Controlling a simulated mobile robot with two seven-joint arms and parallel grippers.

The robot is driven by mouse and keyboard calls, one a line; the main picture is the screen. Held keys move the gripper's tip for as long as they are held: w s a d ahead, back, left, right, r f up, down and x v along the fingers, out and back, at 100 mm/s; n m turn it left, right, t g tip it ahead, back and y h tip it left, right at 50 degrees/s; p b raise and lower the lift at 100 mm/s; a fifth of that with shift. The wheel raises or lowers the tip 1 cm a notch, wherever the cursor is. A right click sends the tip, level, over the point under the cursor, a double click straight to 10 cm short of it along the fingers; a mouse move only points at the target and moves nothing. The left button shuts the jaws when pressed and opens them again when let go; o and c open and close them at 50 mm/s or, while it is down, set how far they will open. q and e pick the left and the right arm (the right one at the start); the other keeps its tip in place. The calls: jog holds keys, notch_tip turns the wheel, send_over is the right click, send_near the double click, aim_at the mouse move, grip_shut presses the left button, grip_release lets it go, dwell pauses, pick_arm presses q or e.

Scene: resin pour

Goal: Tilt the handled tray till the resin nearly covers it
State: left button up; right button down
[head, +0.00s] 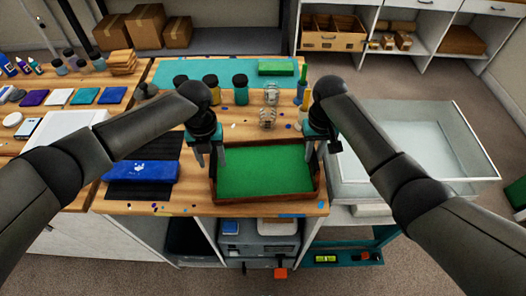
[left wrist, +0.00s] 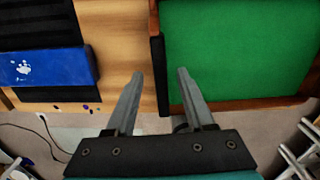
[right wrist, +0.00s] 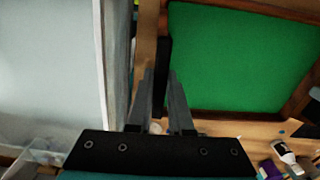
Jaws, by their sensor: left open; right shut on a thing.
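The handled tray (head: 214,196) is a brown wooden frame on the front of the workbench. Its inside (head: 265,172) is an even green; I cannot tell how far resin spreads over it. It looks level. My left gripper (head: 208,162) is open at the tray's left side. In the left wrist view its fingers (left wrist: 160,76) stand on either side of the dark left handle (left wrist: 159,62), without closing on it. My right gripper (head: 316,148) is shut on the right handle, which shows dark between its fingers (right wrist: 161,74) in the right wrist view.
A large pale open bin (head: 440,125) is close on the right.

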jog(key=c, duration=0.7)
grip_release()
jog(key=shift+c, duration=0.2)
pick_arm(q)
jog(key=shift+r, duration=4)
pick_arm(e)
jog(key=shift+r, duration=4.05)
pick_arm(q)
notch_tip(320, 180, down, 9)
jog(key=b, duration=0.8)
jog(key=shift+r, duration=0.2)
pick_arm(e)
notch_tip(320, 180, down, 9)
jog(key=shift+r, duration=0.2)
